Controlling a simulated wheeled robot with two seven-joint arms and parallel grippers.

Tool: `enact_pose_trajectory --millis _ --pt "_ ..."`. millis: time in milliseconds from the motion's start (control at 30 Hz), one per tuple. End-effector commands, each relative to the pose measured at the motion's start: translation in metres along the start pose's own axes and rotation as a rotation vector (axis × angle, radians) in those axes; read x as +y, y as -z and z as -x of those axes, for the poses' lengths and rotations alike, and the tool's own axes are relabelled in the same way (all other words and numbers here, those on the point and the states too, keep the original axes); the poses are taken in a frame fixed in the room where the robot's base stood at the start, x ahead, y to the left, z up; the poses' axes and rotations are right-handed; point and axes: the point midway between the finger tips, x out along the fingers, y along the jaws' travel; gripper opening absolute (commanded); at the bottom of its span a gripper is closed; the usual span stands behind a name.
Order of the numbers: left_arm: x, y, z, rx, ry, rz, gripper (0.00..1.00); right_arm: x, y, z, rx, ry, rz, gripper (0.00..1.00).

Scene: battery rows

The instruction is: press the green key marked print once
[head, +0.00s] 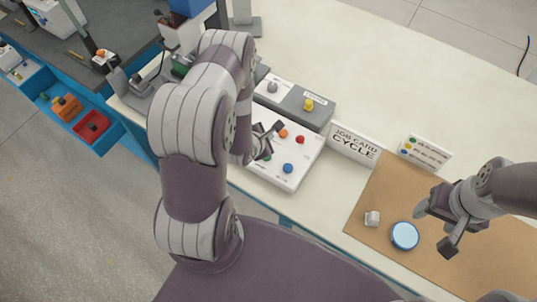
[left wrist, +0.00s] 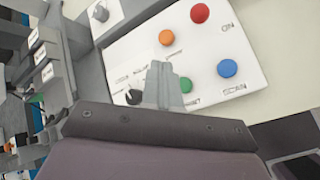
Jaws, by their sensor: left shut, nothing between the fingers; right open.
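The green key (left wrist: 185,85) is on a white key panel (left wrist: 130,50), partly hidden behind my left gripper's fingers. In the left wrist view the lettering below it is partly covered. In the head view a bit of the green key (head: 267,157) shows beside my left gripper (head: 268,140). My left gripper (left wrist: 162,78) is shut and empty over the panel, its fingers just left of the green key. I cannot tell whether it touches anything. My right gripper (head: 434,229) is open and empty above the brown mat (head: 365,205).
The panel also has an orange key (left wrist: 166,37), a red key (left wrist: 200,13), a blue key (left wrist: 228,68) and a black knob (left wrist: 133,97). A grey box with a yellow knob (head: 308,104) stands behind it. A "JOB CARD CYCLE" sign (head: 354,144) stands to the right.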

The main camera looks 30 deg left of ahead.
Motion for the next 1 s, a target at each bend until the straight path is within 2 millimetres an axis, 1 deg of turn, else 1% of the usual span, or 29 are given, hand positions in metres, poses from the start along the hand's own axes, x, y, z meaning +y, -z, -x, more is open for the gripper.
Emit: enact_pose_trajectory --millis 167,500,600,733,1000 --pt "-0.009 0.009 -0.012 0.001 0.0 0.0 0.0 0.0 -0.002 -0.016 0.0 0.0 0.0 0.61" --pt "-0.035 0.035 -0.047 0.001 0.001 -0.001 0.0 0.0 -0.007 -0.061 0.0 0.0 0.0 0.61" --pt "-0.041 0.041 -0.055 0.002 0.001 -0.001 0.0 0.0 -0.009 -0.071 0.0 0.0 0.0 0.61" --pt "-0.044 0.044 -0.06 0.001 0.0 -0.001 0.0 0.0 -0.009 -0.076 0.0 0.0 0.0 0.61" --pt "-0.044 0.044 -0.06 0.001 0.0 -0.001 0.0 0.0 -0.009 -0.075 0.0 0.0 0.0 0.61"
